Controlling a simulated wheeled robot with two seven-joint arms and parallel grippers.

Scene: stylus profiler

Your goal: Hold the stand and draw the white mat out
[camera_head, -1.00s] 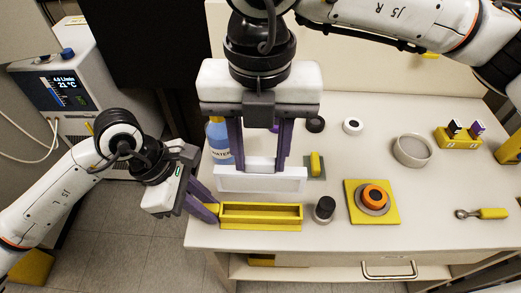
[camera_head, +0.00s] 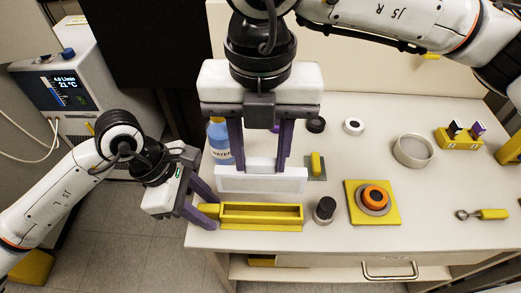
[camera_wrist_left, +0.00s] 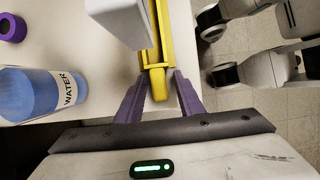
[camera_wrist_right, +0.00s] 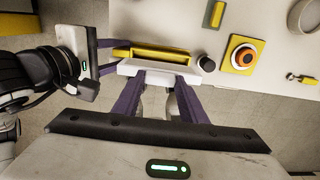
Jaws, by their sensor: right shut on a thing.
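The yellow stand (camera_head: 262,222), a long open trough with a tab at its left end, sits near the table's front left edge. Its trough looks empty in the head view. The white mat (camera_head: 262,181), a flat rectangular panel, is held by my right gripper (camera_head: 260,165), which is shut on its upper edge. The mat appears apart from the stand, just behind and above it. My left gripper (camera_head: 212,210) has its fingers on either side of the stand's tab. In the left wrist view gaps show between the fingers and the tab (camera_wrist_left: 158,85).
A blue water bottle (camera_head: 218,142) stands behind the left gripper. A black-capped jar (camera_head: 325,209) stands close to the stand's right end, with a yellow plate (camera_head: 356,215) carrying an orange ring further right. The table's front edge is close to the stand.

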